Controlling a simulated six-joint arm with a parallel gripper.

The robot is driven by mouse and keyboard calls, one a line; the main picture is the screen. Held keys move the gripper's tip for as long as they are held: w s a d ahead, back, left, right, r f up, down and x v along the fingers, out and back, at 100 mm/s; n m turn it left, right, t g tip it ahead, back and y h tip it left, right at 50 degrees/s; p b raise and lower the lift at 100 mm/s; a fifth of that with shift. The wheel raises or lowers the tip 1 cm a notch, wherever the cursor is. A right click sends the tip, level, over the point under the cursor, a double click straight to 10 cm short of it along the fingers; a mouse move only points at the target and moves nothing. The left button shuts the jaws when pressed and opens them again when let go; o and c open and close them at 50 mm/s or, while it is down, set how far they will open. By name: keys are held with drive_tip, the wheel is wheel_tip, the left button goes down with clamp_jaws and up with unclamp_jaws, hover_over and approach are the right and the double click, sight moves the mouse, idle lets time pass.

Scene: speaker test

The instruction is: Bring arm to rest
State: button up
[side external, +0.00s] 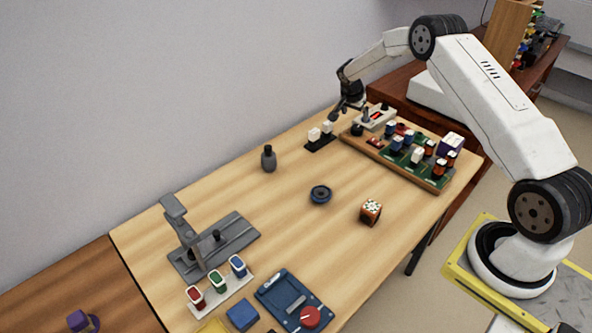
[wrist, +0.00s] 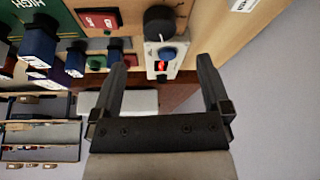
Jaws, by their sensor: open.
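My gripper (side external: 345,110) is at the far end of the wooden table (side external: 240,215), close to a white tester box with a red display (side external: 377,118). In the wrist view my gripper (wrist: 165,75) has its two dark fingers spread wide with nothing between them. The white box with its blue button and lit red display (wrist: 160,62) shows beyond and between the fingertips. A black knob (wrist: 160,20) is at that box's end. Whether a finger touches anything is not clear.
A wooden board (side external: 438,186) with several coloured components lies right of the gripper. A black strip with white blocks (side external: 320,140) is just left. A dark bottle (side external: 268,160), a round speaker (side external: 320,194), a patterned cube (side external: 371,212) and a grey press stand (side external: 215,245) occupy the table; its middle is mostly clear.

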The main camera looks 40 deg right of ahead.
drive_tip(key=s+a+r+n+t+y, duration=0.1)
drive_tip(key=s+a+r+n, duration=0.35)
drive_tip(key=a, duration=0.45)
drive_tip(key=s+a+r+n+y, duration=0.1)
drive_tip(key=s+a+r+n, duration=0.3)
drive_tip(key=a, duration=0.5)
drive_tip(key=s+a+r+n+y, duration=0.2)
drive_tip(key=s+a+n, duration=0.5)
drive_tip(key=s+a, duration=0.5)
drive_tip(key=s+r, duration=0.1)
drive_tip(key=s, duration=0.4)
drive_tip(key=shift+s+r+t, duration=0.2)
drive_tip(key=shift+s+t, duration=0.15)
drive_tip(key=shift+t, duration=0.05)
